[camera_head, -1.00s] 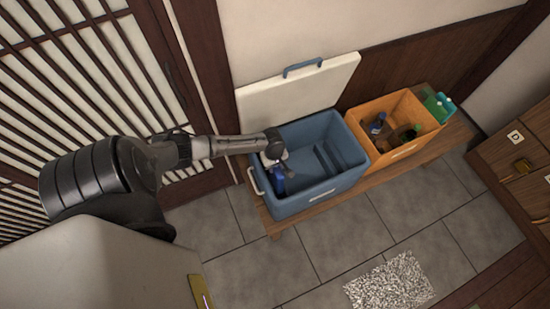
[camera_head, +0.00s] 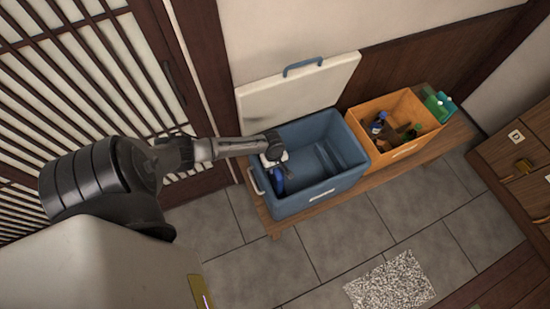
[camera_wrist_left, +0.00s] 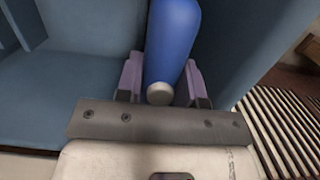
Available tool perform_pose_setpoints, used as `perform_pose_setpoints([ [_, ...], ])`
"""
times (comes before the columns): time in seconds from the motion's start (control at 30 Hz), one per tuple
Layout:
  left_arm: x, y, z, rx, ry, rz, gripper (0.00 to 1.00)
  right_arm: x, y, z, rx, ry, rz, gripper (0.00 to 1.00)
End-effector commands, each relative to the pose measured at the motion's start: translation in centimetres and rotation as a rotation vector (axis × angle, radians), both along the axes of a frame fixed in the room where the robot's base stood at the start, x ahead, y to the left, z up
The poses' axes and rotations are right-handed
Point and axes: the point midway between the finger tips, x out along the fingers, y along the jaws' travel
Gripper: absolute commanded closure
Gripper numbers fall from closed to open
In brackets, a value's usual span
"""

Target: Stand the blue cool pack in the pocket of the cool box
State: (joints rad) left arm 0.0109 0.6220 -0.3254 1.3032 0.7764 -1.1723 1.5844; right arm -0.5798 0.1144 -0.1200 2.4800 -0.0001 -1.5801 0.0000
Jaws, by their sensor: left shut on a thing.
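The open blue cool box (camera_head: 322,198) stands on a low wooden bench. My left gripper (camera_head: 276,163) reaches down into its left end and is shut on the blue cool pack (camera_head: 279,180). In the left wrist view the pack (camera_wrist_left: 172,40) sits between the two purple-grey fingers (camera_wrist_left: 161,78), its pale round end toward the camera. A box wall lies close on its right. A divider-like shape (camera_head: 325,155) shows inside the box, right of the gripper; I cannot clearly make out the pocket. My right gripper is not in view.
The white lid (camera_head: 300,95) with a blue handle stands open behind the box. An orange crate (camera_head: 408,150) with bottles stands close on the right, with green containers (camera_head: 440,105) beyond it. The bench (camera_head: 385,172) has a narrow bare front strip.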

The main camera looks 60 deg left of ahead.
Motion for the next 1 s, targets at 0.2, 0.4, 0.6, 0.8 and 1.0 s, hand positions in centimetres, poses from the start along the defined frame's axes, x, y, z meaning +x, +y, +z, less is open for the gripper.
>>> perform_pose_setpoints([
  [0.2, 0.1, 0.0, 0.1, 0.0, -0.002, 0.0, 1.0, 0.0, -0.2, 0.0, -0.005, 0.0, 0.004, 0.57],
  [0.4, 0.1, 0.0, -0.3, 0.0, -0.001, 0.0, 1.0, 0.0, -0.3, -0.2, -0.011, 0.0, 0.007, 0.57],
  [0.6, 0.1, 0.0, -1.4, 0.0, -0.001, 0.0, 1.0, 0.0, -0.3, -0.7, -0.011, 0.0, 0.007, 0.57],
  [0.8, 0.1, 0.0, -2.0, 0.001, -0.002, 0.0, 1.0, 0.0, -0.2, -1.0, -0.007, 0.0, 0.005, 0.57],
  [1.0, 0.1, 0.0, -2.0, 0.001, -0.002, -0.001, 1.0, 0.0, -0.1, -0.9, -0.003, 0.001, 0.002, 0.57],
])
